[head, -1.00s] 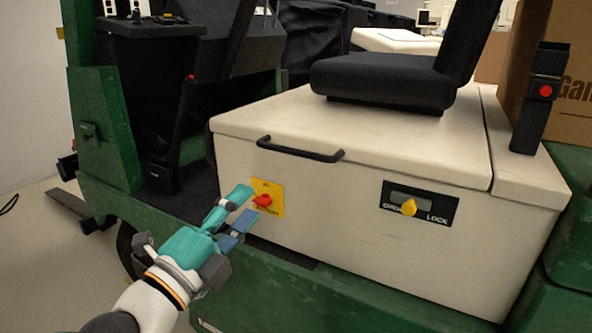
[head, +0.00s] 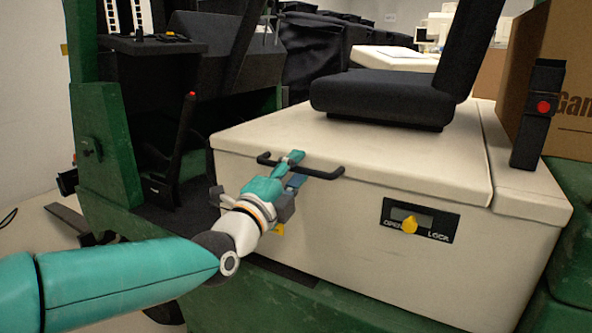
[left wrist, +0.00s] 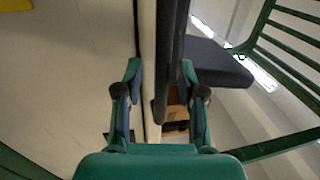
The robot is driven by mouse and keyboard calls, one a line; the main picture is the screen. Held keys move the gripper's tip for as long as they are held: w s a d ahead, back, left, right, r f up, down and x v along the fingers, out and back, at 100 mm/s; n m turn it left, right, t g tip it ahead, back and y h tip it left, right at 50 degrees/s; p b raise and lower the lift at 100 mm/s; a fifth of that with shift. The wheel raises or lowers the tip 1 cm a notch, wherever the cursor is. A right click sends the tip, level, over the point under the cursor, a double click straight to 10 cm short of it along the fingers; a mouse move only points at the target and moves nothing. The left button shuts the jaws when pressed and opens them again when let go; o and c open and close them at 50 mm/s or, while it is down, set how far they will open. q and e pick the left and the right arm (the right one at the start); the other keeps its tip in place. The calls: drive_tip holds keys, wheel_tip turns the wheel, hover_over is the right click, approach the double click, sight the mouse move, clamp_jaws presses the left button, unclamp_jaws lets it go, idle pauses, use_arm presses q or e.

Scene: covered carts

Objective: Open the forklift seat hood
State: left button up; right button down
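The cream seat hood (head: 270,128) bears a black seat (head: 385,97) and looks closed. Its black handle (head: 326,174) runs along the upper front edge. My left gripper (head: 294,170) is at the handle, with one finger above the bar and one below. In the left wrist view the gripper (left wrist: 160,80) is open, and the dark handle (left wrist: 172,60) runs between its fingers, nearer the right one. Contact cannot be told. A panel marked OPEN and LOCK has a yellow knob (head: 410,225). My right gripper is not in view.
A cardboard box (head: 560,85) and a black post with a red button (head: 543,106) stand at the right. The green forklift body (head: 108,150) and a lever (head: 186,135) are at the left. My left arm covers most of the yellow switch plate.

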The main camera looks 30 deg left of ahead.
use_arm(q)
drive_tip(key=shift+w, duration=0.3)
clamp_jaws()
idle(0.3)
